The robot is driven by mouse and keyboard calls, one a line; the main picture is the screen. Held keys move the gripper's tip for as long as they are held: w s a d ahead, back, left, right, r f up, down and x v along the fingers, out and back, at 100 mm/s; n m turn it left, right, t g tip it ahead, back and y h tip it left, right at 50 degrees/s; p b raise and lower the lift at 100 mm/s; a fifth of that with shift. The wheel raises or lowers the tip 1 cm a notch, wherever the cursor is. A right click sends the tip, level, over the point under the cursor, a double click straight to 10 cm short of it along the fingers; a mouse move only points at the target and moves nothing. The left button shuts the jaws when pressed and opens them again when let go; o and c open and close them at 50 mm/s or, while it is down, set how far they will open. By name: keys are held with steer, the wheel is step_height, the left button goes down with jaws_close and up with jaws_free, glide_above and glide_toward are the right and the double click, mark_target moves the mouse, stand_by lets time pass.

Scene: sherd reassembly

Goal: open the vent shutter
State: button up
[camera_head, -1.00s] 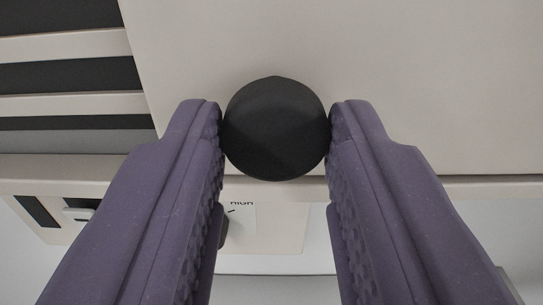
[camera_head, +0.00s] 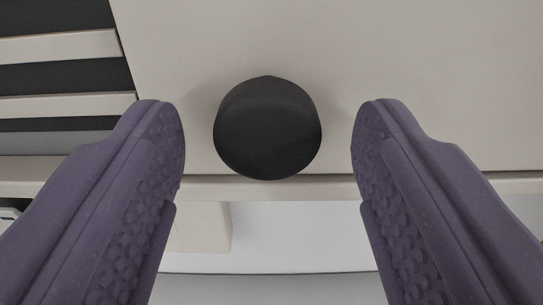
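The vent shutter (camera_head: 400,70) is a flat pale panel across the top and right of the view. A round black knob (camera_head: 267,130) stands out from it near its lower edge. Dark slots with pale slats (camera_head: 55,75) show to the left of the panel's slanting left edge. My gripper (camera_head: 270,140) is open, with one purple finger on each side of the knob. A clear gap shows between each finger and the knob, and nothing is held.
A pale ledge or rail (camera_head: 330,187) runs across just below the panel. Under it are a pale box-like part (camera_head: 203,228) and a light grey surface (camera_head: 290,240). The left finger covers much of the lower left.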

steer(key=s+b, duration=0.3)
steer(key=s, duration=0.4)
steer(key=shift+s, duration=0.4)
